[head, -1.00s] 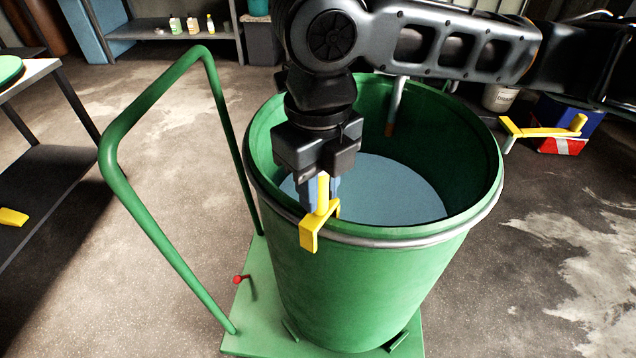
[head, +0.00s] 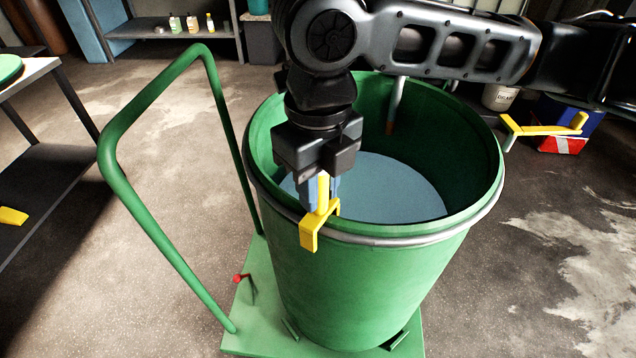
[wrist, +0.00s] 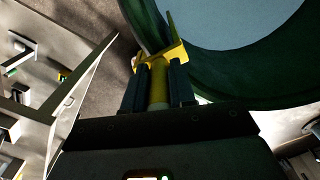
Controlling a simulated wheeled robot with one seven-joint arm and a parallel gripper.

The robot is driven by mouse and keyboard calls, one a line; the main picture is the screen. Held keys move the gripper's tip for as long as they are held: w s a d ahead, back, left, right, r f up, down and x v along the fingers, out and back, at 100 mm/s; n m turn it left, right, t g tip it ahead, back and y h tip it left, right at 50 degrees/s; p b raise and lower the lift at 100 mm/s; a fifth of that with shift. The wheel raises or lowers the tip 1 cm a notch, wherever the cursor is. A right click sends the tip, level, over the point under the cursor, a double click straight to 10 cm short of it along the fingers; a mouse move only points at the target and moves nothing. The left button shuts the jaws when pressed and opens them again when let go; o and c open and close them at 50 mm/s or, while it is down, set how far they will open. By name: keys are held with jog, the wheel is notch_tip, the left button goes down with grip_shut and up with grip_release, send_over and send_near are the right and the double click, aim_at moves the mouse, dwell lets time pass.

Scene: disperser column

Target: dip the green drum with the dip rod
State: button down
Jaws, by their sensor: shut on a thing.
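The open green drum (head: 370,285) stands on a green trolley and holds pale blue-grey liquid (head: 395,190). My gripper (head: 321,192) is over its near rim, shut on the upright grip of a yellow hooked handle (head: 309,234). The handle's bent part sits at the rim, with its end outside the wall. I cannot tell whether it touches the rim or whether a rod continues below it. In the wrist view, the yellow handle (wrist: 158,82) is between my dark fingers (wrist: 156,88).
The trolley's green push bar (head: 150,215) rises left of the drum. A dark shelf table (head: 50,170) stands at the left. Another yellow handled piece (head: 545,129) is at the right, near a red and blue box (head: 562,143). Bottles stand on a back shelf (head: 160,32).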

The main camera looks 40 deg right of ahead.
jog(key=shift+b, duration=0.35)
jog(key=shift+w+a+r+b, duration=0.1)
jog(key=shift+w+r+b, duration=0.2)
jog(key=shift+b, duration=0.7)
jog(key=shift+r+n+b, duration=0.3)
jog(key=shift+r+b, duration=0.4)
jog(key=shift+b, duration=0.45)
jog(key=r+b, duration=0.2)
jog(key=r, duration=0.1)
jog(key=shift+s+n+b, duration=0.2)
jog(key=shift+n+b, duration=0.1)
jog(key=shift+b, duration=0.05)
notch_tip(320, 180, up, 42)
jog(key=p, duration=2.2)
jog(key=shift+p, duration=0.4)
